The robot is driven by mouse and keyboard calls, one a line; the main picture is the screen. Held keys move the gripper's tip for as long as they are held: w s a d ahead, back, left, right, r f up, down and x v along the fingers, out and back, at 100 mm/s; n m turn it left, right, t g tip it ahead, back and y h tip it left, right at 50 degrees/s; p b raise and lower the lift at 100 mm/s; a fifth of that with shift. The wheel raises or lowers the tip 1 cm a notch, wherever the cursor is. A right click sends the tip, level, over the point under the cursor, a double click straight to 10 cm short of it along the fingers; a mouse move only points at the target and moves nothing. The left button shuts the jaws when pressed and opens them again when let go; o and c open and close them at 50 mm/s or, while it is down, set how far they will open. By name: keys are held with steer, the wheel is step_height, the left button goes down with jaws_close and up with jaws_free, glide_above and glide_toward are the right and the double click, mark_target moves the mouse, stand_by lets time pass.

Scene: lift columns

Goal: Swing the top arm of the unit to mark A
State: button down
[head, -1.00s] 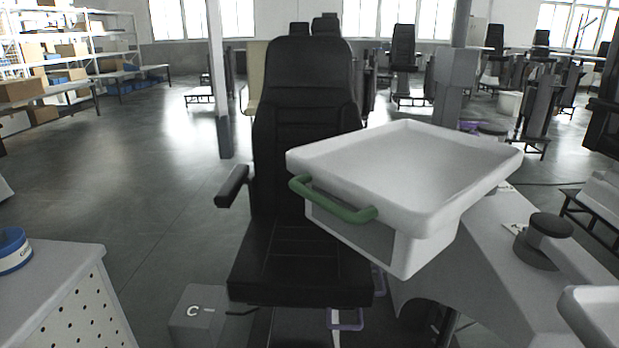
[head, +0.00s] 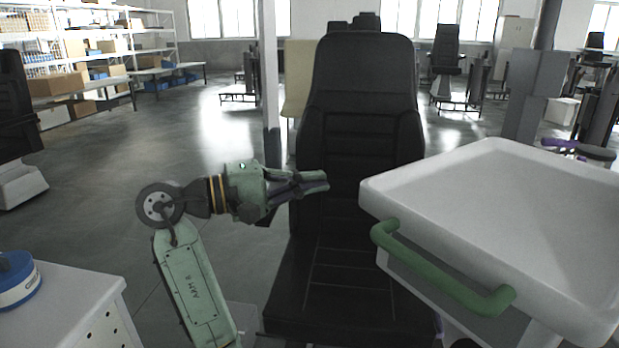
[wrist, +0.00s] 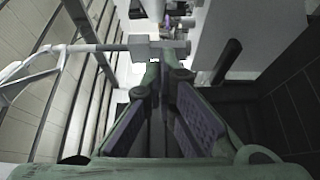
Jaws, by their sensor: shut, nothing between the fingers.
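The white tray (head: 490,210) with a green handle (head: 440,270) on its near left edge is at the right of the head view, level with the chair's seat back. It appears to be the unit's top part; the arm that bears it is hidden beneath the tray. I cannot see a mark A in the current views. My gripper (head: 322,181) is in front of the black chair, left of the tray and apart from the handle. It is shut and empty, pointing right. Its two closed fingers (wrist: 164,80) also show in the wrist view.
A black chair (head: 365,120) stands behind my gripper and the tray. A white cabinet (head: 70,300) with a blue-and-white roll (head: 18,285) is at the lower left. A grey post (head: 268,90) stands behind. Open floor (head: 120,180) lies at the left.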

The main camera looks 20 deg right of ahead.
steer(key=shift+s+d+p, duration=0.45)
steer(key=shift+s+d, duration=0.25)
steer(key=shift+d, duration=0.6)
steer(key=shift+s+d+p, duration=0.45)
steer(key=shift+s+d, duration=0.25)
steer(key=shift+d, duration=0.6)
steer(key=shift+s+d+p, duration=0.45)
steer(key=shift+s+d, duration=0.25)
steer(key=shift+d, duration=0.6)
